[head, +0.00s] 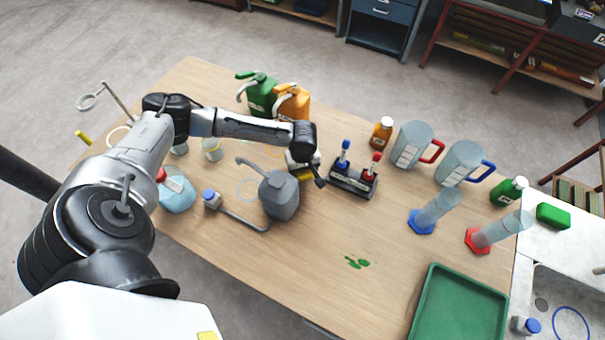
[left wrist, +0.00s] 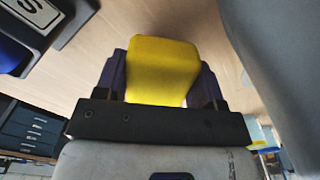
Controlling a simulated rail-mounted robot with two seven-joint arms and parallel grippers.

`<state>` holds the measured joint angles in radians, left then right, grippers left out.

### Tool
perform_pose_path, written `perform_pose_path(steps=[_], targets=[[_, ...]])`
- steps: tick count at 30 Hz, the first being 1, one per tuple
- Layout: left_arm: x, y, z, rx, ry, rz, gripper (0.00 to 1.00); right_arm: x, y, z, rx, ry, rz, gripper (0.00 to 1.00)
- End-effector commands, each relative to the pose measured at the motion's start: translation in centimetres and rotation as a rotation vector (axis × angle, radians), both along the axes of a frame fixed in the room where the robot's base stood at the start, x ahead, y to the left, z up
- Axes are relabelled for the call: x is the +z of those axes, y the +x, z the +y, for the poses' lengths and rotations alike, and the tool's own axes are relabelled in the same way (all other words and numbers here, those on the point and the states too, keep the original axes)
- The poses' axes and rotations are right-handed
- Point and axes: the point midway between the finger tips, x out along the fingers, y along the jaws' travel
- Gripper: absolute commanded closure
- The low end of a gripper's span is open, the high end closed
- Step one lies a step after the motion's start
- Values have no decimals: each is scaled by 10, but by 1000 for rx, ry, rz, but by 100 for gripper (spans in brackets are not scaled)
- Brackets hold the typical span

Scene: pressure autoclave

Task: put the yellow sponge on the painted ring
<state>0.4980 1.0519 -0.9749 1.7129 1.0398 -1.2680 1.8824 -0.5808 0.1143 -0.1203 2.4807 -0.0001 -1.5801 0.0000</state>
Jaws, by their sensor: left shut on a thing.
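My left gripper (head: 304,166) is over the middle of the table, behind the grey jug. It is shut on the yellow sponge (left wrist: 163,70), which sits between both fingers in the left wrist view. In the head view the gripper and arm hide most of the sponge. The gripper is to the right of this ring. My right gripper is not in view.
A rack with blue and red-topped items (head: 353,180) stands close right of the gripper. Green (head: 259,97) and orange (head: 293,103) jugs stand behind. A green tray (head: 460,312) lies front right. The table's front middle is mostly clear.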

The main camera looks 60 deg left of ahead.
Motion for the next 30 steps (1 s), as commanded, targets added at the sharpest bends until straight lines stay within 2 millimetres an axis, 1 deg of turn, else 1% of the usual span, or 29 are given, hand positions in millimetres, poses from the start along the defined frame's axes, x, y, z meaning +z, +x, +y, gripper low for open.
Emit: perform_pose_path(steps=[3, 7, 19, 20, 27, 30], targets=[[-16, -1, 0, 0, 0, 3, 59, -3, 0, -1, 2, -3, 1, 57], [-30, 0, 0, 0, 0, 2, 59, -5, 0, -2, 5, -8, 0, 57], [-33, 0, 0, 1, 1, 2, 59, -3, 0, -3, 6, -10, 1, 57], [-33, 0, 0, 1, 0, 1, 35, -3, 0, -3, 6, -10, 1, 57], [-33, 0, 0, 0, 0, 1, 12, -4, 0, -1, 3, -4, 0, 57], [-33, 0, 0, 0, 0, 1, 12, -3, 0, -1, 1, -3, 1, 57]])
